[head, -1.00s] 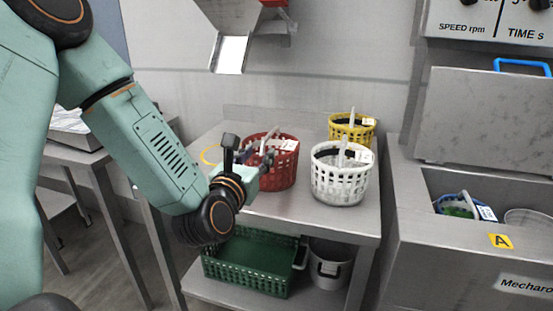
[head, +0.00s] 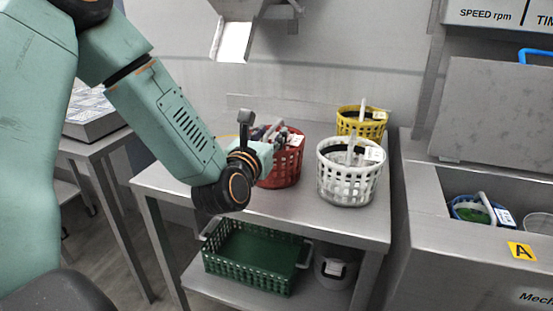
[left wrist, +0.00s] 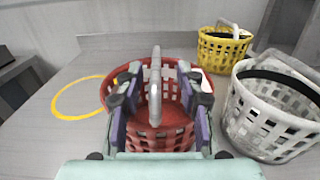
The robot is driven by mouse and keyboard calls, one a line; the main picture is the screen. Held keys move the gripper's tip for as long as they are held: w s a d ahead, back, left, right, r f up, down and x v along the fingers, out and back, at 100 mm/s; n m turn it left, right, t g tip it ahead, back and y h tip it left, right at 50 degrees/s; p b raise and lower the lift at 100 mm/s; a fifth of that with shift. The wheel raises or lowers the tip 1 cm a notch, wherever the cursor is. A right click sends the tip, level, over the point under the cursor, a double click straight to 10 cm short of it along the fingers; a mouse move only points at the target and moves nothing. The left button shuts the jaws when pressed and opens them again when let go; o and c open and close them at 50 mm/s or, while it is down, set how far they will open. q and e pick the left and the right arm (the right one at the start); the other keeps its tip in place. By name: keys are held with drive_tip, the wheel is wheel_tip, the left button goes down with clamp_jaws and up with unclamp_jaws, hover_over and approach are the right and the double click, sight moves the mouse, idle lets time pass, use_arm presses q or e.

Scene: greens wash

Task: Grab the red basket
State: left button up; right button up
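The red basket (head: 290,165) stands on the steel table, partly hidden behind my left gripper in the head view. In the left wrist view the red basket (left wrist: 160,138) is straight ahead, its pale grey handle (left wrist: 155,75) standing upright. My left gripper (head: 275,136) is over the basket. In the left wrist view the left gripper (left wrist: 158,95) has its fingers apart, one on each side of the handle, with gaps visible between. My right gripper is not in view.
A white basket (head: 345,185) stands close to the right, and a yellow basket (head: 360,122) behind it. A yellow ring (left wrist: 62,112) marks bare table at left. A green crate (head: 250,262) is on the shelf below. A steel machine (head: 430,215) stands at the right.

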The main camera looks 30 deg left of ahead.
sight(272, 129)
use_arm(q)
drive_tip(key=x, duration=0.3)
drive_tip(key=shift+w+a+b, duration=0.15)
drive_tip(key=shift+a+b, duration=0.15)
drive_tip(key=shift+a, duration=0.1)
drive_tip(key=shift+w, duration=0.3)
drive_tip(key=shift+d+r, duration=0.1)
drive_tip(key=shift+c, duration=0.2)
clamp_jaws()
